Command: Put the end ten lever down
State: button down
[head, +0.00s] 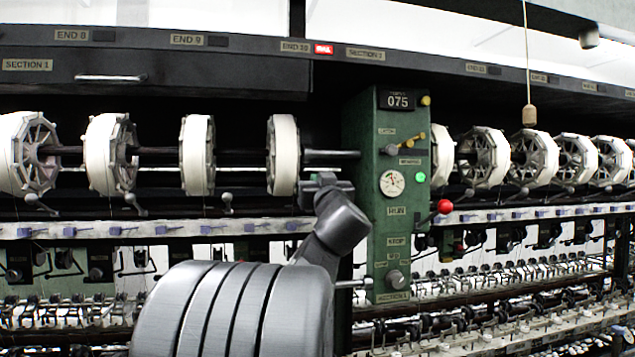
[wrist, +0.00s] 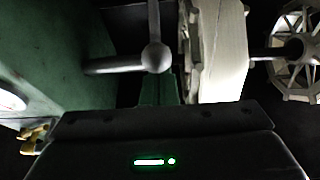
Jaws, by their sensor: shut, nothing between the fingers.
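The END 10 label (head: 296,47) is on the dark top rail, with a lit red marker (head: 323,49) beside it. The white reel (head: 283,155) below it hangs just left of the green cabinet; it also shows in the wrist view (wrist: 222,50). My gripper (head: 325,183) is in front of the gap between reel and cabinet, shut and empty. It hides the end ten lever in the head view. In the wrist view a grey lever with a ball knob (wrist: 156,57) stands close before my gripper. Whether they touch, I cannot tell.
The green cabinet (head: 389,235) is right of my gripper, with a red-knobbed handle (head: 444,207), a gauge and switches. Other reels (head: 197,155) with ball-ended levers (head: 228,203) stand to the left. A wooden pull (head: 529,116) hangs on a cord at right.

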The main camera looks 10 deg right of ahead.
jog(key=shift+f, duration=0.4)
jog(key=shift+f, duration=0.1)
jog(key=shift+s+f+b, duration=0.4)
jog(key=shift+f+b, duration=0.4)
jog(key=shift+f, duration=0.05)
